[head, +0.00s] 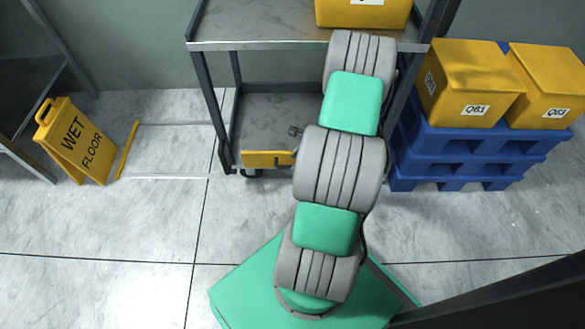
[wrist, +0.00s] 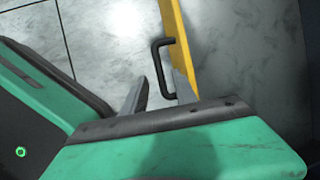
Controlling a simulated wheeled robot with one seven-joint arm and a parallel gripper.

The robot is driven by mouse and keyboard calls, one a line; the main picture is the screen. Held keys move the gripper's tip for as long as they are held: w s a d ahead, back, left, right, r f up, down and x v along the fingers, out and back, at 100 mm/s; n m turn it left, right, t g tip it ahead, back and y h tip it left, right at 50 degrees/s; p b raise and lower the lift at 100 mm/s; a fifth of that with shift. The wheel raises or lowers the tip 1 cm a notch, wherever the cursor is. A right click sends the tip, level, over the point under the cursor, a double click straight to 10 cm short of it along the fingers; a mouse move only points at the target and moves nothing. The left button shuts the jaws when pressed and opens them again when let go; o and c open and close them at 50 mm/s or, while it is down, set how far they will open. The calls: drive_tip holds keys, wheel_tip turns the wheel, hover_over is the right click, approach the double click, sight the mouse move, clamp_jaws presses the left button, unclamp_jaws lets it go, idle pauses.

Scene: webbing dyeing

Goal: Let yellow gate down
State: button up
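The yellow gate (head: 262,159) is a low panel at the front edge of the cart's lower shelf in the head view; my arm covers its right part. In the wrist view the gate (wrist: 181,45) shows as a narrow band seen nearly edge-on, so it looks upright. A black bracket handle (wrist: 156,68) sticks out from its left side, over the floor. My gripper (wrist: 160,88) is open, one finger left of the handle and the other by the gate. The handle's lower end lies between or just above the fingertips; contact is unclear. My arm hides the gripper in the head view.
The cart (head: 300,46) carries a yellow box (head: 362,14) on top; its posts flank the lower shelf. Blue pallets (head: 470,150) with yellow boxes (head: 470,84) stand right. A wet floor sign (head: 77,142) stands left. Floor between sign and cart is mostly clear.

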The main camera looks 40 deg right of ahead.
sight(290, 166)
drive_tip(key=b+x, duration=0.1)
drive_tip(key=x, duration=0.2)
drive_tip(key=shift+f, duration=0.25)
drive_tip(key=shift+w, duration=0.1)
clamp_jaws()
idle(1.1)
